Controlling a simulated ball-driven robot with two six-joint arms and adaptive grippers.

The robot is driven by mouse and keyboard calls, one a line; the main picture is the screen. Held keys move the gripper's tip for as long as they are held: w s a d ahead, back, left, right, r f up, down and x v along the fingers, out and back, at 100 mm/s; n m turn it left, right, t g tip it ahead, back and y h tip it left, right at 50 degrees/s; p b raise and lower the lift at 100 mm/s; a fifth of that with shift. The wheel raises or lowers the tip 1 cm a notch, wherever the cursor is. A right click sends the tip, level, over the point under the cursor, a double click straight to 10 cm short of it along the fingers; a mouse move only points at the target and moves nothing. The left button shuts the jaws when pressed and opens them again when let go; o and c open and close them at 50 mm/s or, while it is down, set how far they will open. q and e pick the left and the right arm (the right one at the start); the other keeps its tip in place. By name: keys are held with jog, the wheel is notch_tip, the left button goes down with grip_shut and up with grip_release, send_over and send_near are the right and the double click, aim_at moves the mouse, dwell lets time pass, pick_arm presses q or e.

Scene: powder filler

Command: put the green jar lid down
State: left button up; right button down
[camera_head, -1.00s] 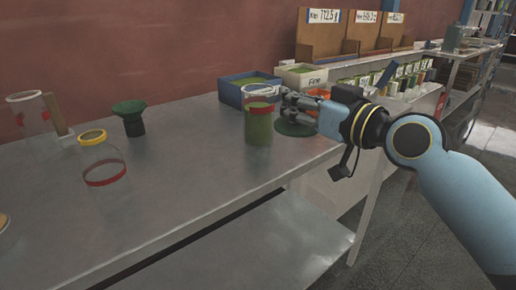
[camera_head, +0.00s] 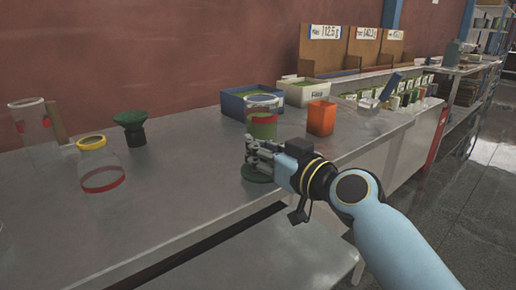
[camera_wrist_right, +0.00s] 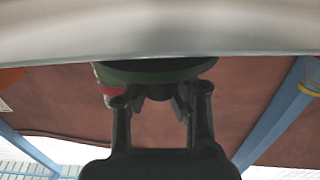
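The green jar lid (camera_head: 257,174) is a dark green disc below the fingers of my right gripper (camera_head: 262,155), low over the front part of the metal table. In the right wrist view the lid (camera_wrist_right: 155,71) is close to the pale table surface. Its dark knob sits between the two fingers of my right gripper (camera_wrist_right: 160,103), which appear closed on it. I cannot tell whether the lid touches the table. A clear jar with green powder and a red band (camera_head: 263,125) stands just behind the gripper, partly hidden by it. My left gripper is not in view.
An orange container (camera_head: 321,117) stands right of the powder jar. A blue box (camera_head: 233,105) and a white box (camera_head: 310,96) are behind. A yellow-rimmed jar (camera_head: 100,168), a green funnel (camera_head: 131,127) and another clear jar (camera_head: 38,145) stand left. The table's middle is clear.

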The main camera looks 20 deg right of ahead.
jog(key=shift+f, duration=0.15)
jog(key=c, duration=1.4)
grip_release()
jog(key=shift+o, duration=0.2)
jog(key=shift+r, duration=0.2)
jog(key=b+v, duration=0.1)
jog(key=v, duration=1.1)
